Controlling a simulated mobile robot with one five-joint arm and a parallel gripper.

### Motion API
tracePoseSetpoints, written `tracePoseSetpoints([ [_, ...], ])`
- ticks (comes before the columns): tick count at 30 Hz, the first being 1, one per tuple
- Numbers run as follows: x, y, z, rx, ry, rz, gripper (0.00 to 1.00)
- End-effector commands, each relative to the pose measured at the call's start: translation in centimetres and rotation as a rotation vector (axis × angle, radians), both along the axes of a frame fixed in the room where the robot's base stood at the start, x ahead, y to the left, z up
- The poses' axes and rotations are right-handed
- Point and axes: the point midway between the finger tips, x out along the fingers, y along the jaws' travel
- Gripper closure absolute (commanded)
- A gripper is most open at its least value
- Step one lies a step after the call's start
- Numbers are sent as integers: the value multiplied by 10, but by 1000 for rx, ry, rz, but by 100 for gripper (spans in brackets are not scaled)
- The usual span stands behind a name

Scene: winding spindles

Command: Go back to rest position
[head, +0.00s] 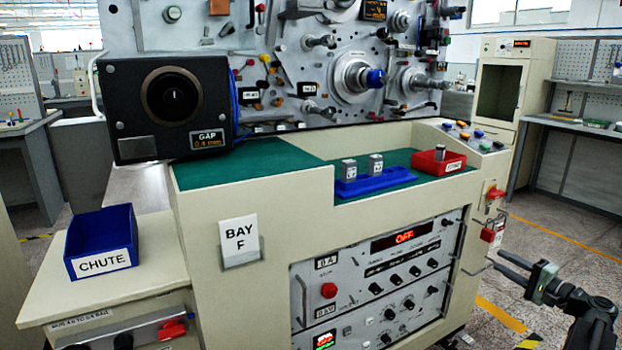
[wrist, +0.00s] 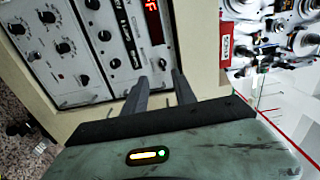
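My gripper (head: 496,259) is at the lower right in the head view, in front of the machine's right end and beside the panel with the display and knobs. Its two dark fingers point left and stand apart with nothing between them. In the wrist view the fingers (wrist: 160,78) also show a gap, with the cream machine body behind them. The gripper holds nothing. Most of my arm is out of view.
The cream bench (head: 215,205) fills the middle. On it are a blue tray (head: 372,184) with two grey blocks and a red bin (head: 439,162). A blue chute bin (head: 101,243) stands left. A red lock and handles (head: 489,233) are close above my gripper. The floor at right is open.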

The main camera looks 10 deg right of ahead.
Motion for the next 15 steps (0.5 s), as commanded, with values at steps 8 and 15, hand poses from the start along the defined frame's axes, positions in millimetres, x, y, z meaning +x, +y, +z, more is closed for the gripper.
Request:
tracePoseSetpoints([
  [8,23,37,-18,-34,70,63,67],
  [15,55,99,-46,-94,176,164,67],
])
